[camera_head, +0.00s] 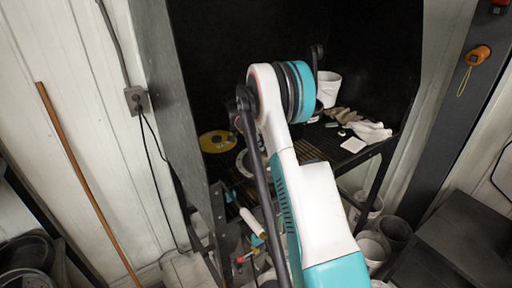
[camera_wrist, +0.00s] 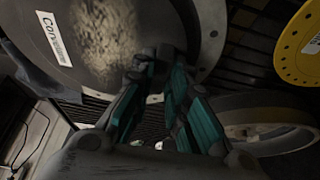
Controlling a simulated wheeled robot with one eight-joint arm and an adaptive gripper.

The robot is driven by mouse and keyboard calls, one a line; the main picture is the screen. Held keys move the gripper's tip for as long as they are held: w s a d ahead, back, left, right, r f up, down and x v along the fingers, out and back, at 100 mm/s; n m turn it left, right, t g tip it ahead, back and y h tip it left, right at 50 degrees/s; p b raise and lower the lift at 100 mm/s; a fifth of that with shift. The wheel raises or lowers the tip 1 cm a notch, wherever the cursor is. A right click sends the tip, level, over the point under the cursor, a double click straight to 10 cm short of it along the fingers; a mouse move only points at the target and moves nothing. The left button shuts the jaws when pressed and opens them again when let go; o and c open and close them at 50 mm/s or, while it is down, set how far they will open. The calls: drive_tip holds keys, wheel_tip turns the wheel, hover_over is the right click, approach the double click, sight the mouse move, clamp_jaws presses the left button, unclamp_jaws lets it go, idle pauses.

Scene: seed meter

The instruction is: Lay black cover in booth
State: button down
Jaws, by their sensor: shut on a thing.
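The booth (camera_head: 250,45) is a tall black cabinet with an open front and a slatted shelf inside. My arm reaches into it and hides my gripper in the head view. In the wrist view my gripper (camera_wrist: 158,72) has its teal-padded fingers close together at the lower edge of a large dark round piece, which appears to be the black cover (camera_wrist: 90,25).
A yellow disc with holes (camera_head: 217,141) lies on the shelf at left; a grey ring (camera_wrist: 265,125) lies near it. Buckets and clutter fill the space below.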

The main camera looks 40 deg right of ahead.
drive_tip(key=c, duration=1.6)
unclamp_jaws()
drive_tip(key=shift+o, duration=0.2)
drive_tip(key=p+v, duration=0.1)
drive_tip(key=v, duration=1.1)
drive_tip(key=shift+r, duration=0.1)
